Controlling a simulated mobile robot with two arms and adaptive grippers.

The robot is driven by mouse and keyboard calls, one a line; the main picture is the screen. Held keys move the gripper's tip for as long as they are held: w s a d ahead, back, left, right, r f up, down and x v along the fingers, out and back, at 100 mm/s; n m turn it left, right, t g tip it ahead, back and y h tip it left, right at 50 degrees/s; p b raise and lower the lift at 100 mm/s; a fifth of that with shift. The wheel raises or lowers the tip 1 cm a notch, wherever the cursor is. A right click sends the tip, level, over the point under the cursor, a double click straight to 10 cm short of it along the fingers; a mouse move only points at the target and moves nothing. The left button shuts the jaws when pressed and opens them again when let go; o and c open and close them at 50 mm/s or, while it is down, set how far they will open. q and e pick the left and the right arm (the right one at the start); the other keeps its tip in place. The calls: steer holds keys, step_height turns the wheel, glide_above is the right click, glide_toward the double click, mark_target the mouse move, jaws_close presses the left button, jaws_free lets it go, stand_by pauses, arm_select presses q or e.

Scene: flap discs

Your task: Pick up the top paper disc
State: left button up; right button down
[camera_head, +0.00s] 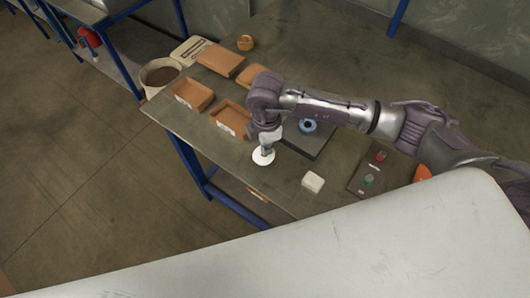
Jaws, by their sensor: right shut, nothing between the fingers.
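A white round disc (263,157), which looks like the paper disc, is at the front edge of the workbench. My right gripper (266,148) points down right over the disc, and its fingertips are small and partly merged with it in the picture. The gripper is shut with nothing held between its fingers. I cannot tell whether the fingertips touch the disc, or whether more discs lie under it. My left gripper is not in view.
Two open orange-brown trays (207,94) and a brown box (220,60) stand on the workbench (300,40) left of my arm. A blue ring (309,125) lies on a dark plate. A bucket (146,76) stands at the left.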

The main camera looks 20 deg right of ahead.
steer(key=shift+s+a+f, duration=0.1)
steer(key=shift+s+a, duration=0.25)
steer(key=shift+a, duration=0.05)
step_height(320, 180, up, 6)
steer(key=p, duration=0.4)
steer(key=shift+p, duration=0.4)
